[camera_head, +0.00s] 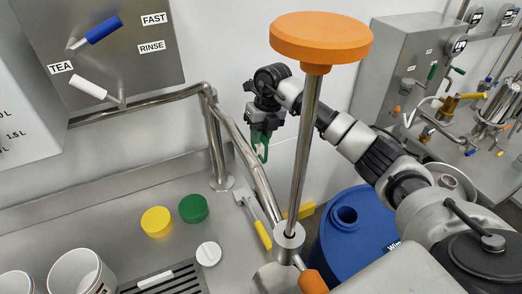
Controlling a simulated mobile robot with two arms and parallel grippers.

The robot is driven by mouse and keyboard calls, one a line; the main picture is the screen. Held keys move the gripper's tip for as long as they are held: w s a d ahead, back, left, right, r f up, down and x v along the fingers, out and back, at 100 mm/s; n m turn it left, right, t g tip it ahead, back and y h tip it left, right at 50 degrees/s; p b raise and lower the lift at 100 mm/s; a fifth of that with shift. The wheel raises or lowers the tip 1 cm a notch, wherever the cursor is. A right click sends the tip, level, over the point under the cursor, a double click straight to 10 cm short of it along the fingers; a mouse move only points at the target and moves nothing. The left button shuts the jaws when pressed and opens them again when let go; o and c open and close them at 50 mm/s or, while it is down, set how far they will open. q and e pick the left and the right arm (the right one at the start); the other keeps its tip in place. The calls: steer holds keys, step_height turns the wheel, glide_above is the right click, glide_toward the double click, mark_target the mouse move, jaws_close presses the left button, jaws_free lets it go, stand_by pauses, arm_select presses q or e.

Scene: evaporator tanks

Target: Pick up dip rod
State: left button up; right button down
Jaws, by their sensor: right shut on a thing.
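My right gripper (263,124) hangs from my arm, which comes in from the right. It is behind the upright metal rod and above the curved steel rail. It is shut on a green, loop-shaped piece (261,146). Only this short green part shows; I cannot tell for sure whether it is the handle of the dip rod. No long rod shows below it. My left gripper is not in view.
A tall metal rod with an orange disc top (320,40) stands in front of my arm. A steel rail (240,140) curves below my gripper. A yellow lid (156,221), a green lid (194,208) and white cups (80,272) occupy the counter. A blue container (350,240) stands right.

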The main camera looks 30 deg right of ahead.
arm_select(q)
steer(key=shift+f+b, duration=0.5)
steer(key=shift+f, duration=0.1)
arm_select(e)
step_height(320, 180, up, 8)
steer(key=shift+r, duration=0.2)
arm_select(q)
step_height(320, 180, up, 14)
steer(key=p, duration=1.4)
arm_select(e)
step_height(320, 180, up, 18)
